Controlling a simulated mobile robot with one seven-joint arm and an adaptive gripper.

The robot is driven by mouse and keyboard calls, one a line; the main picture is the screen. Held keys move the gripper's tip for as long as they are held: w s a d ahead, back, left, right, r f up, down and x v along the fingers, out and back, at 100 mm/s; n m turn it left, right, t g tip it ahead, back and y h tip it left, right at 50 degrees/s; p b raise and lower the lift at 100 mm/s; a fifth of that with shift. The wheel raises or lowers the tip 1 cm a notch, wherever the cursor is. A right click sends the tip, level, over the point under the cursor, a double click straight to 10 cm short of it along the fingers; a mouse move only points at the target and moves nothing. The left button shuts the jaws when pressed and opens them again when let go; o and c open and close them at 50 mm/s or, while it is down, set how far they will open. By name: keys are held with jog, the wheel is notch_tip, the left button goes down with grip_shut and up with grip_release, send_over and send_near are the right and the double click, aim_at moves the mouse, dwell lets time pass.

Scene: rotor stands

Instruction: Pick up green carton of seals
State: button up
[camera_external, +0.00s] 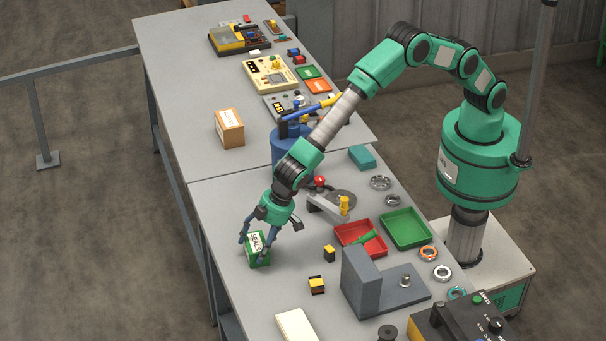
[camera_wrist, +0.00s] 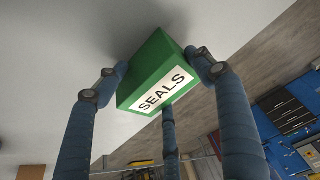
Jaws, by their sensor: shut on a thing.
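The green carton of seals (camera_external: 257,250) is a small box with a white "SEALS" label, near the left edge of the nearer table in the external view. My gripper (camera_external: 262,236) points down and is shut on the carton, its blue fingers around the box's sides. In the wrist view the carton (camera_wrist: 158,82) sits tilted between the three fingers of my gripper (camera_wrist: 160,85), label facing the camera. I cannot tell whether the carton touches the tabletop.
The grey table (camera_external: 225,205) is bare around the carton. Yellow-and-black blocks (camera_external: 316,285) lie to its right. Further right are a red tray (camera_external: 358,240), a green tray (camera_external: 405,229) and a grey bracket (camera_external: 365,285). A cardboard box (camera_external: 229,128) stands on the farther table.

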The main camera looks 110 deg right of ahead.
aim_at(254, 244)
jog(key=shift+r, duration=0.7)
jog(key=c, duration=0.3)
notch_tip(254, 244, up, 2)
jog(key=shift+r+p, duration=0.1)
jog(key=shift+p, duration=0.25)
jog(key=s+d, duration=0.1)
jog(key=s, duration=0.4)
jog(key=s+d+r, duration=0.1)
jog(key=s, duration=0.4)
jog(key=s+d, duration=0.2)
jog(key=s, duration=0.3)
jog(key=shift+s+r+p, duration=0.15)
jog(key=shift+s+p, duration=0.1)
jog(key=shift+p, duration=0.1)
jog(key=shift+c, duration=0.2)
